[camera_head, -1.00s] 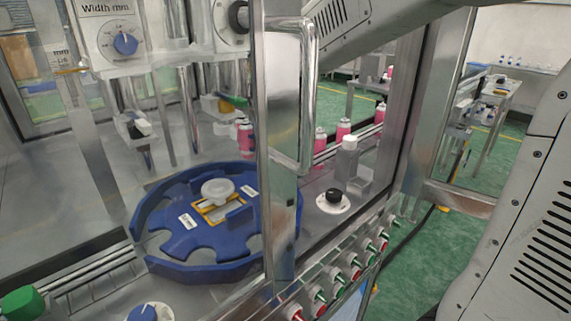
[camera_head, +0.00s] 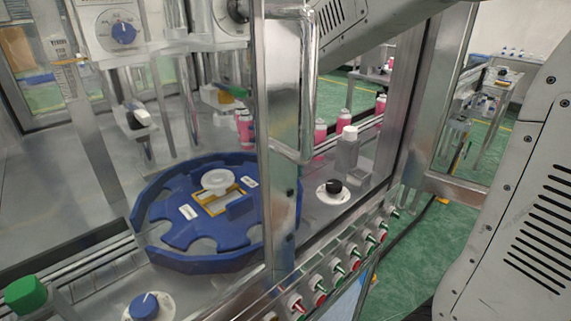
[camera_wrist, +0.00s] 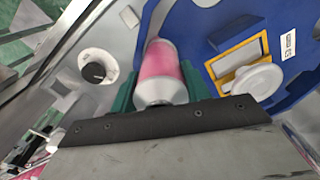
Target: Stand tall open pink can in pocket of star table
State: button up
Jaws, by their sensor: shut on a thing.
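In the wrist view my gripper (camera_wrist: 158,92) has green fingers on both sides of a pink can (camera_wrist: 160,68) with a silvery-white shoulder or end, and it is shut on it. The can is over or beside the rim of the blue star table (camera_wrist: 200,20); I cannot tell whether it touches the table. In the head view the star table (camera_head: 190,240) shows scalloped pockets, a white round knob and a yellow-framed plate at its centre. In the head view my gripper and the held can are not visible, and a metal door post hides the table's right side.
A metal post with a handle (camera_head: 306,90) stands in front of the table. A black knob (camera_head: 333,187) on a white disc lies right of it. Several pink cans (camera_head: 320,130) stand behind. A row of buttons (camera_head: 340,255) lines the front edge.

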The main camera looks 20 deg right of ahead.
jog(key=shift+f, duration=0.5)
dwell(0.5)
jog(key=o, duration=1.3)
notch_tip(320, 180, up, 8)
jog(key=shift+f, duration=0.1)
jog(key=s+d+f, duration=0.1)
jog(key=s+f, duration=0.1)
jog(key=s, duration=0.9)
jog(key=s+d+f+t, duration=0.1)
jog(key=s+d+f, duration=0.1)
jog(key=s, duration=0.8)
jog(key=shift+s+n, duration=0.35)
jog(key=shift+n, duration=0.05)
